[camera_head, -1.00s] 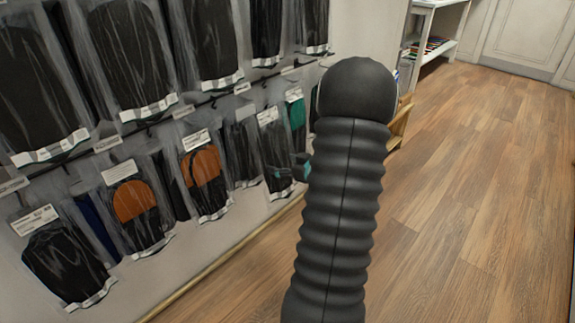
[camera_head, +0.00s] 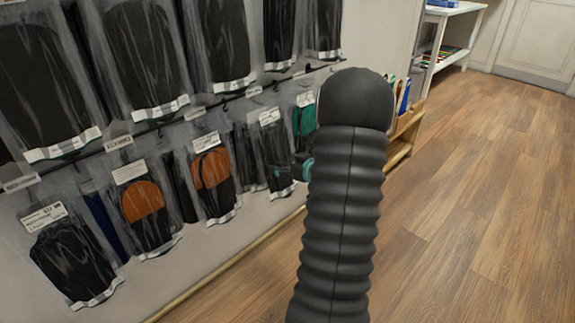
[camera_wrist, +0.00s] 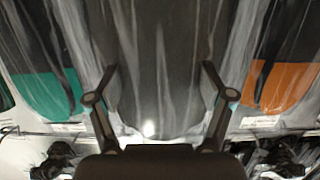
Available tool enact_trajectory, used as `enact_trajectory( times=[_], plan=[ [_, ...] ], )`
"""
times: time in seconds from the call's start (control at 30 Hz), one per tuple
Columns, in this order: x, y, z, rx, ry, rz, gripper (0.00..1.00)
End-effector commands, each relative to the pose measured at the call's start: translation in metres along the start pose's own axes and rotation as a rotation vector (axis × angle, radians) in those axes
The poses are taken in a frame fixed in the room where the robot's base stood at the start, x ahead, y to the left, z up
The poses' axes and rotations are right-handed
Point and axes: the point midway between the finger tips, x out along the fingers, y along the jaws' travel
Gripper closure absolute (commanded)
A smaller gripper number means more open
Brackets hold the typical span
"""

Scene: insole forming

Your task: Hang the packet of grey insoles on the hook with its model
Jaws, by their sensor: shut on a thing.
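In the wrist view, my gripper (camera_wrist: 160,70) is shut on a clear packet with dark grey insoles (camera_wrist: 160,28), one finger on each side of it. The packet hangs in front of the display, between a packet with a teal part (camera_wrist: 52,95) on the left and one with an orange part (camera_wrist: 285,85) on the right. In the head view, my black ribbed arm stands in front and hides most of the gripper; a small teal-marked part (camera_head: 303,170) shows beside it. The held packet cannot be told apart there. The hook for it cannot be made out.
The wall display (camera_head: 255,205) carries rows of bagged insoles with labels: black (camera_head: 75,262), black-orange (camera_head: 143,203) and (camera_head: 212,170), and teal (camera_head: 305,118). A low wooden rack (camera_head: 400,150) and a white shelf (camera_head: 440,25) stand beyond. The wooden floor (camera_head: 480,220) at right is clear.

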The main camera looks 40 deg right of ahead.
Motion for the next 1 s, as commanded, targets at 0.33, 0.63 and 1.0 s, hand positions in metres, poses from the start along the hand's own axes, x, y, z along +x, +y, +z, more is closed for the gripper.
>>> enact_trajectory(
  times=[0.33, 0.63, 1.0],
  plan=[
    [0.015, -0.001, -0.003, 0.000, 0.001, -0.002, 0.57],
    [0.026, -0.001, -0.001, 0.000, 0.000, -0.001, 0.57],
    [0.032, -0.001, 0.002, 0.000, 0.000, -0.001, 0.57]
  ],
)
